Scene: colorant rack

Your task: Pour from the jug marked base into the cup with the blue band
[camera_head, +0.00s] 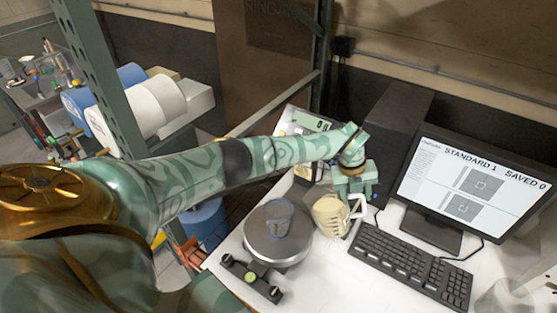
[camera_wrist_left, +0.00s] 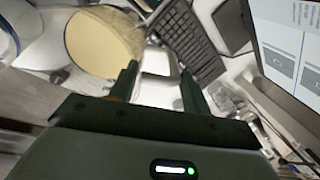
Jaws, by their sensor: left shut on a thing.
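A cream-coloured jug (camera_head: 328,215) with a pale handle stands out at the right of the round scale plate in the head view. It also shows in the wrist view (camera_wrist_left: 103,42), with a pale yellow content or inside facing the camera. No marking on it is readable. My left gripper (camera_head: 357,195) is shut on the jug's handle, which lies between its fingers in the wrist view (camera_wrist_left: 158,88). A clear, bluish-looking cup (camera_head: 279,216) is on the scale plate, left of the jug and apart from it. My right gripper is not in view.
The scale (camera_head: 278,250) has a round metal plate and a dark front with a green button. A keyboard (camera_head: 412,262) and a monitor (camera_head: 472,185) stand right of the jug. A dark box (camera_head: 395,115) is behind. Little free white desk shows between the scale and keyboard.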

